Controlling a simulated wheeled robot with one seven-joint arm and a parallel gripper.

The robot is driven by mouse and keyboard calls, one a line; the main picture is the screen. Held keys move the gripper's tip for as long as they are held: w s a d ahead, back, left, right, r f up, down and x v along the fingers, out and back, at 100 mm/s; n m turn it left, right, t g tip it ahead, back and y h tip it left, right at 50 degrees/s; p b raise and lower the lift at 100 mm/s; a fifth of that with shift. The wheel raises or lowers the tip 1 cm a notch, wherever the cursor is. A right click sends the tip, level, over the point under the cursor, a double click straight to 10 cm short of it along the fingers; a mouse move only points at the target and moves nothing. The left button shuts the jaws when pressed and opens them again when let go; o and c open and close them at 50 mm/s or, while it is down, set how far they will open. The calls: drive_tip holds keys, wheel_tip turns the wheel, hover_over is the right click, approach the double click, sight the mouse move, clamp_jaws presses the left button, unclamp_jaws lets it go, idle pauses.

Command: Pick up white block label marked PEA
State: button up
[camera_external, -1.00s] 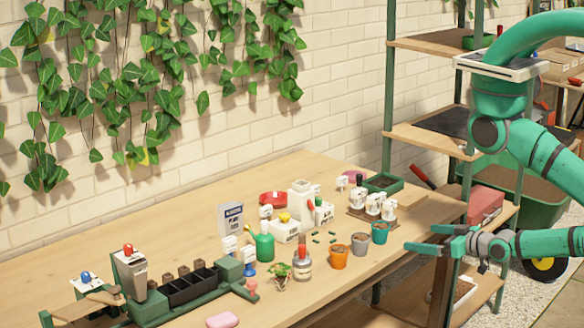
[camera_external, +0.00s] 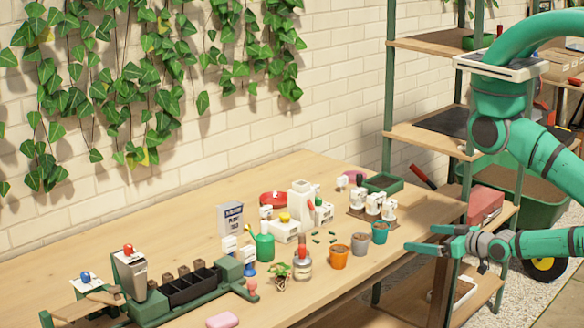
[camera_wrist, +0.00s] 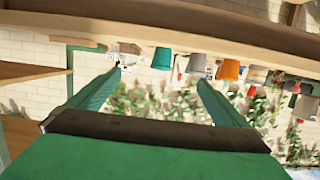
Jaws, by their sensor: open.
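Several white block labels stand on the workbench (camera_external: 340,288). A group of them (camera_external: 373,204) sits on a small wooden rack at the right, and others (camera_external: 229,245) stand near the plant-tag sign. The lettering is too small to read, so I cannot tell which is marked PEA. My gripper (camera_external: 424,239) is open and empty, just off the right front edge of the bench, to the right of the teal pot (camera_external: 380,233). In the wrist view its two fingers (camera_wrist: 158,78) are spread apart with nothing between them.
An orange pot (camera_external: 340,258) and a grey pot (camera_external: 360,244) stand near the front edge. A green watering can (camera_external: 264,247), a red dish (camera_external: 273,198) and a green tray (camera_external: 383,183) are farther back. A dark planter (camera_external: 190,287) stands left.

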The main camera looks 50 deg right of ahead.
drive_tip(key=c, duration=1)
